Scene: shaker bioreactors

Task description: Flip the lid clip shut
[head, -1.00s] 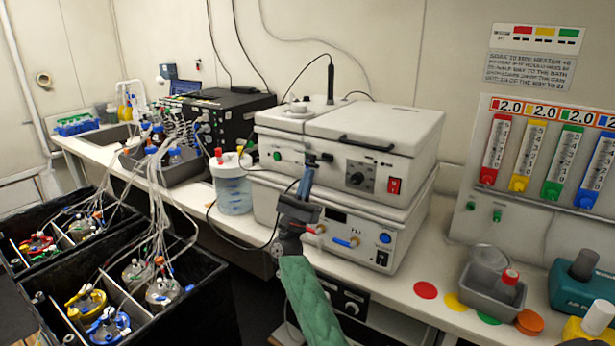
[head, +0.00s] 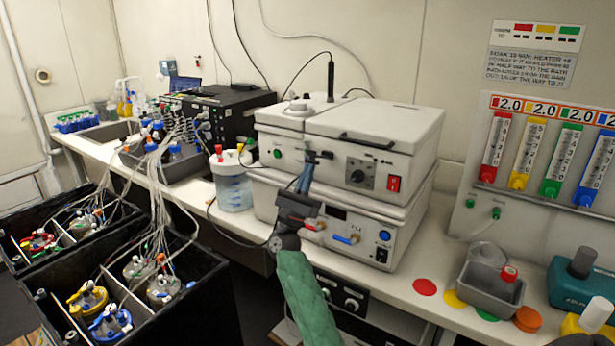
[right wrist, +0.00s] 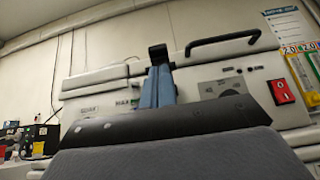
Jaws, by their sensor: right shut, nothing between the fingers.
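The water bath (head: 340,190) is a white box unit with its lid (head: 375,130) down. The dark lid clip (head: 322,155) sits on its front, left of the dial. The clip (right wrist: 158,52) also shows in the right wrist view as a black piece just above my fingertips. My right gripper (head: 308,164) is shut and empty, its blue fingers pointing up just below the clip. The same fingers show in the right wrist view (right wrist: 160,70), at or very near the clip; I cannot tell whether they touch. My left gripper is out of view.
A red switch (head: 393,185) and a dial (head: 359,174) are right of the clip. A clear jug (head: 232,190) stands at left. A grey tray (head: 490,290) is at front right.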

